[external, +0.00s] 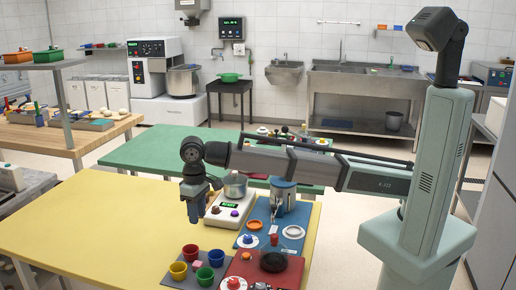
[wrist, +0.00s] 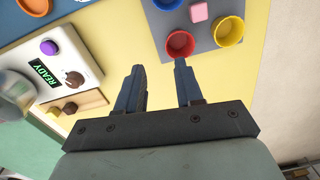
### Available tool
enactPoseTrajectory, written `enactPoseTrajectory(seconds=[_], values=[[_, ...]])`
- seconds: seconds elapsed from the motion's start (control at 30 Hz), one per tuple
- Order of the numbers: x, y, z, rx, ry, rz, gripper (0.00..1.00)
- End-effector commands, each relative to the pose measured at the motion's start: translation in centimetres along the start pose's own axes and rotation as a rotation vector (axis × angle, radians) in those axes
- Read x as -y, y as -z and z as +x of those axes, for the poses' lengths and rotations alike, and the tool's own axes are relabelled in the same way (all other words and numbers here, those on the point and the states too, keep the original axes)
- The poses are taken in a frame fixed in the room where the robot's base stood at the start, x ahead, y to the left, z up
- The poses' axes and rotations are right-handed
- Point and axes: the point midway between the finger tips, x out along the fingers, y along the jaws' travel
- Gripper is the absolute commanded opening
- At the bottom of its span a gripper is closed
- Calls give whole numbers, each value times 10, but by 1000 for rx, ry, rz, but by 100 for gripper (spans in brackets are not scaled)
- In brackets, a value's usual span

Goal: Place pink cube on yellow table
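The pink cube (wrist: 198,12) lies on a grey mat (wrist: 212,38) among several colored cups, at the top of the wrist view. It also shows small in the external view (external: 197,265). The yellow table (external: 90,215) carries the mat, and its bare surface also shows in the wrist view (wrist: 125,40). My gripper (wrist: 158,68) is open, with nothing between its fingers. In the external view it hangs above the table, to the left of the white scale and behind the cups.
The red (external: 190,252), yellow (external: 178,270), green (external: 216,257) and blue cups surround the cube. A white scale (wrist: 65,60) reading READY, a blue mat and a red mat (external: 240,268) with dishes lie nearby. The table's left half is clear.

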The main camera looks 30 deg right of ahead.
Motion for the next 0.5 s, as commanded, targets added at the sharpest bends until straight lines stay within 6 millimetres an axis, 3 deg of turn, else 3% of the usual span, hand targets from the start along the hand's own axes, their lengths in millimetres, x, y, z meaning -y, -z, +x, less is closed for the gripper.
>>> enactPoseTrajectory(seconds=[0.13,0.5], values=[[-17,-6,1,18,78,77,36],[-5,-20,0,74,194,415,36]])
